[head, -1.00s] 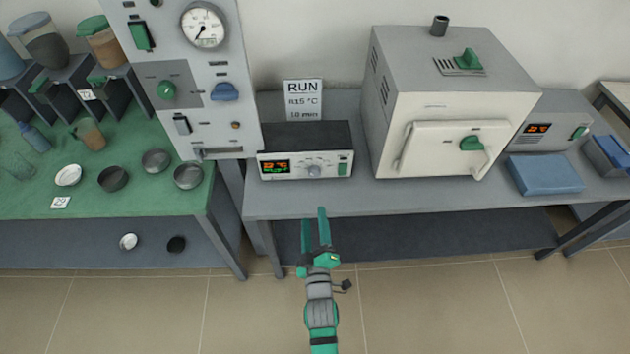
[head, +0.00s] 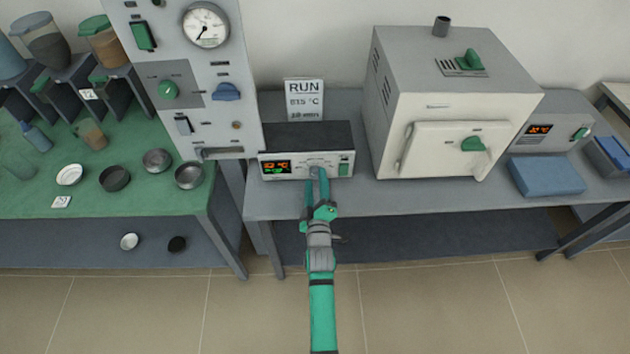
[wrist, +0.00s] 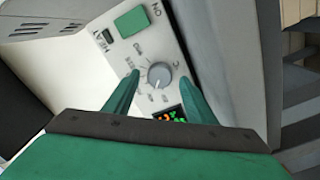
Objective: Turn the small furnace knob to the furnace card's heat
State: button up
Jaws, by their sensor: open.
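The small furnace's control box (head: 280,175) stands on the grey bench, with a lit red and green display at its left and a green switch at its right. Its round grey knob (wrist: 159,76) shows in the wrist view, with printed marks around it; the marks are too small to read. My gripper (head: 318,172) is open in front of the panel; in the wrist view its green fingers (wrist: 160,92) lie on either side of the knob, apart from it. In the head view the fingers hide most of the knob. The card (head: 304,99) behind reads RUN, 815 °C, 10 min.
The white furnace (head: 445,105) stands to the right, with a blue block (head: 545,175) beside it. A tall grey panel (head: 190,80) with a gauge stands left. A green table (head: 110,205) holds several dishes. The bench front is clear.

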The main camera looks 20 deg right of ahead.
jog(key=shift+w+d, duration=0.15)
jog(key=shift+w, duration=0.25)
jog(key=c, duration=1)
jog(key=shift+c, duration=0.2)
